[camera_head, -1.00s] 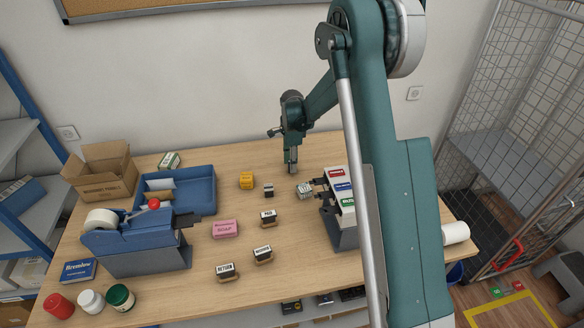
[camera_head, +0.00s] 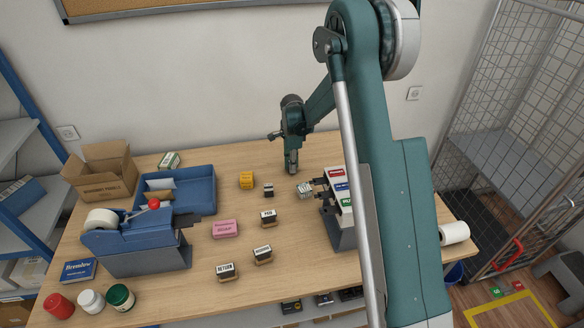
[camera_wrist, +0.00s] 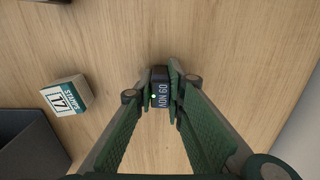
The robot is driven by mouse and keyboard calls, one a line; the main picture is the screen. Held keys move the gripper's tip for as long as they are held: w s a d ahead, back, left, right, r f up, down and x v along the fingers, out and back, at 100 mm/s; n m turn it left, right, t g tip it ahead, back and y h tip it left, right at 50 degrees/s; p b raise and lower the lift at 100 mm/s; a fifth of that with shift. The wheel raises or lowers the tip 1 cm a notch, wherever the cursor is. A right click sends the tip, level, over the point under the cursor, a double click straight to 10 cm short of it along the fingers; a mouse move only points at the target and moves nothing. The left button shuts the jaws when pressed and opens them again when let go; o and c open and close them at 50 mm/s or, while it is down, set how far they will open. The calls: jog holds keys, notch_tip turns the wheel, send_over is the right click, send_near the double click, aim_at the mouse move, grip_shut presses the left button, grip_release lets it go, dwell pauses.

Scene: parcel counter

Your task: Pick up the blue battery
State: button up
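The blue battery (camera_wrist: 161,92) shows in the wrist view as a small dark blue block with pale lettering on its side. My gripper (camera_wrist: 162,80) has its green fingers drawn in on both sides of it, with the fingertips against its sides and no clear gap. In the head view my gripper (camera_head: 291,171) points down at the back middle of the counter. The battery cannot be made out there, and I cannot tell whether it still rests on the wood.
A white stamps box (camera_wrist: 66,96) stands near the gripper. Labelled stamps (camera_head: 268,218), a yellow box (camera_head: 246,180), a pink box (camera_head: 225,228) and a blue tray (camera_head: 203,180) lie left and in front. A grey rack (camera_head: 341,238) stands right. The wood behind the gripper is clear.

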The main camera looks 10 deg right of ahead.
jog(key=shift+r, duration=0.1)
grip_shut()
jog(key=shift+r, duration=4.9)
jog(key=shift+s, duration=0.1)
